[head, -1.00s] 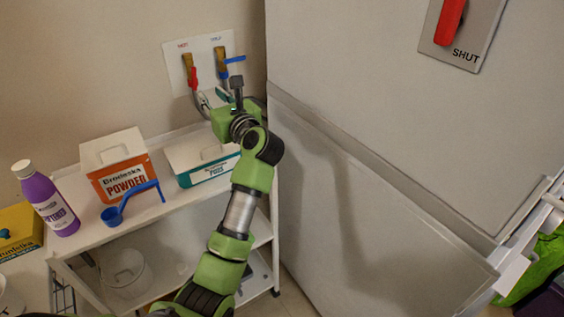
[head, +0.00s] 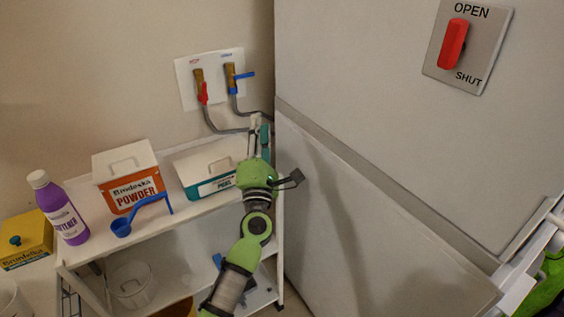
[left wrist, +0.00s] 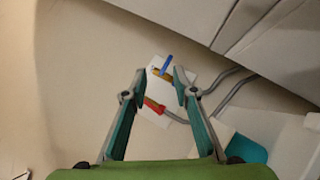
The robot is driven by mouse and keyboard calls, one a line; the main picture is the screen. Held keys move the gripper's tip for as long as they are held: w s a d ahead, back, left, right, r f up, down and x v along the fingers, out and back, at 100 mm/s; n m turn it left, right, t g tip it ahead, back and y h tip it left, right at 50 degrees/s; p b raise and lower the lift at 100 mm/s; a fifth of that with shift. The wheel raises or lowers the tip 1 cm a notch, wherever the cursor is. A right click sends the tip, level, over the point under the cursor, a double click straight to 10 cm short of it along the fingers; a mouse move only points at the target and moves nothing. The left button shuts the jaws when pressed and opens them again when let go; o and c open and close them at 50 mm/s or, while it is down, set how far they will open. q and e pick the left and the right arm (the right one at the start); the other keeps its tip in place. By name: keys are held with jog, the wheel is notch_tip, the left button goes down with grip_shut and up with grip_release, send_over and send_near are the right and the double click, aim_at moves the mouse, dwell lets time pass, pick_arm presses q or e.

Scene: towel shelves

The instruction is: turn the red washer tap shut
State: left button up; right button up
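The red tap handle (head: 203,92) hangs downward on the left brass tap of a white wall plate (head: 184,82). It also shows in the left wrist view (left wrist: 154,105), low between my fingers. The blue tap handle (head: 245,75) sticks out to the right on the other tap. My left gripper (head: 258,128) points up, below and right of the taps, apart from them. In the left wrist view its two fingers (left wrist: 159,74) are spread, with nothing held between them.
A white shelf cart (head: 100,240) holds a powder box (head: 132,194), a teal-banded box (head: 213,188), a blue scoop (head: 122,227) and a purple bottle (head: 68,222). Grey hoses (head: 228,131) run from the taps. A large grey machine with a red OPEN/SHUT lever (head: 453,43) stands right.

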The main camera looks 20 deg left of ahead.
pick_arm(q)
jog(key=s+d+f+m+g+h, duration=0.1)
jog(key=d+f+m+h, duration=0.5)
jog(key=f+m, duration=0.3)
jog(key=shift+d+m+h+p, duration=0.3)
jog(key=shift+d+m+h, duration=0.05)
jog(key=shift+m+h, duration=0.45)
pick_arm(e)
jog(key=shift+w+a+r, duration=0.25)
jog(key=shift+w+r, duration=0.1)
jog(key=shift+w, duration=0.2)
